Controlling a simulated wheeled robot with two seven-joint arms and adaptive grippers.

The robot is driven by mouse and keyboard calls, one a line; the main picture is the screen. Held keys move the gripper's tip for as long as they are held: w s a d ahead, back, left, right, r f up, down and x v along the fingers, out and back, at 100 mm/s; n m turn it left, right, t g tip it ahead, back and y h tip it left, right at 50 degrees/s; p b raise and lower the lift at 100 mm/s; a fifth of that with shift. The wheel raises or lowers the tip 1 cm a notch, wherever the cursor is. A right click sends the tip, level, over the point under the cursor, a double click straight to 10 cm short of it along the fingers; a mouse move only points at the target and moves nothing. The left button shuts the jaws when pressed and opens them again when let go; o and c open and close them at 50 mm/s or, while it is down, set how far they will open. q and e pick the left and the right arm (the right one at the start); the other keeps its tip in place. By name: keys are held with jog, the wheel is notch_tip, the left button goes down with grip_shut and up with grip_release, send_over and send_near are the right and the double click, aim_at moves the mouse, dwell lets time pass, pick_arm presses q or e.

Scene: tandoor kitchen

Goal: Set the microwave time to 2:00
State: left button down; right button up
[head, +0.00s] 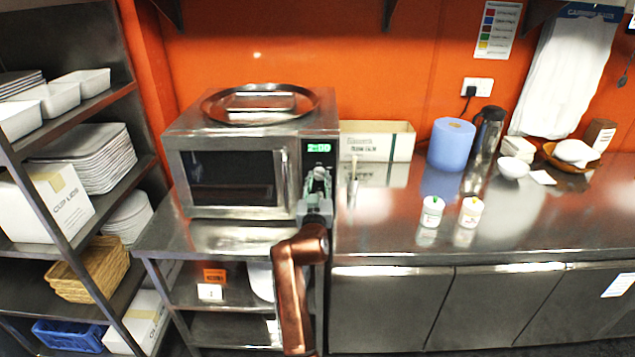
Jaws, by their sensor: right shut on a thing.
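The steel microwave (230,143) stands on a steel shelf unit at the left, its door shut. Its small display (319,148) at the upper right of the front glows green and appears to read 2:00, though the digits are small. My right gripper (319,174) is at the control panel just below the display, its fingers pointing at the panel. It is shut on what seems to be the microwave's control knob, which the fingers hide. The door handle (281,178) is just left of the gripper. My left gripper is not in view.
A round metal tray (260,105) lies on top of the microwave. A white box (376,141), a blue paper roll (451,143) and two small bottles (432,211) stand on the counter to the right. A rack (75,115) with dishes stands at left. The front counter is mostly clear.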

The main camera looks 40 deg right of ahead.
jog(key=shift+f, duration=0.15)
dwell(0.3)
jog(key=o, duration=1.2)
jog(key=shift+c, duration=0.2)
jog(key=v, duration=1.2)
